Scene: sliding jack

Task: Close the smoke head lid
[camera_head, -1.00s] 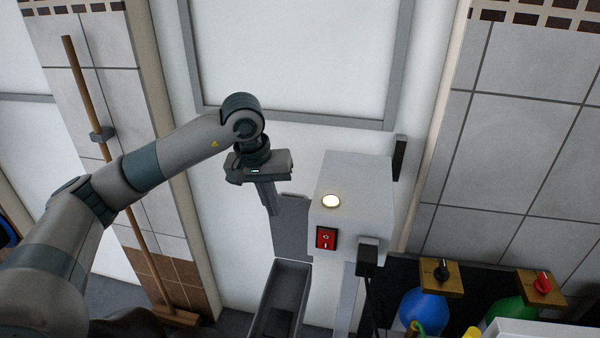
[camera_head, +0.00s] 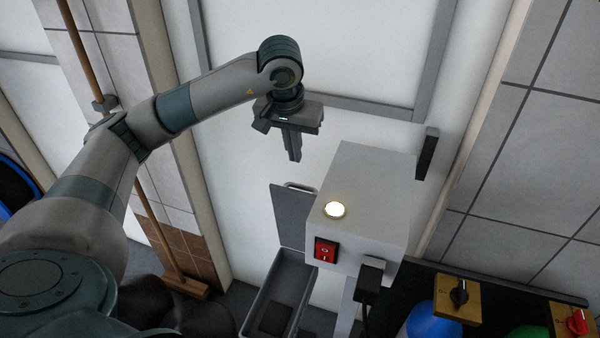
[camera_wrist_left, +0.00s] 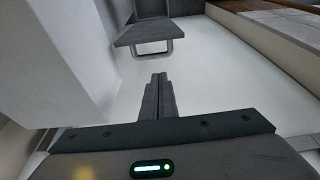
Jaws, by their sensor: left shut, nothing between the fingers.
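The smoke head lid (camera_head: 292,215) is a flat grey panel with a metal loop handle (camera_head: 301,186) on its top edge. It stands raised at the back of an open grey bin (camera_head: 258,306) below the white box. In the left wrist view, the lid (camera_wrist_left: 142,34) and its handle (camera_wrist_left: 152,48) are ahead of the fingers, near the top. My left gripper (camera_head: 294,159) is shut and empty, fingers pointing down, above the lid and apart from it. Its closed fingers (camera_wrist_left: 159,78) also show in the wrist view. My right gripper is out of view.
The white box (camera_head: 370,200) with a lit round lamp (camera_head: 335,209) and a red switch (camera_head: 325,250) stands right of the lid. A black plug (camera_head: 371,276) hangs on its front. A broom (camera_head: 150,222) leans at left. Blue and green cylinders with valve knobs stand at lower right.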

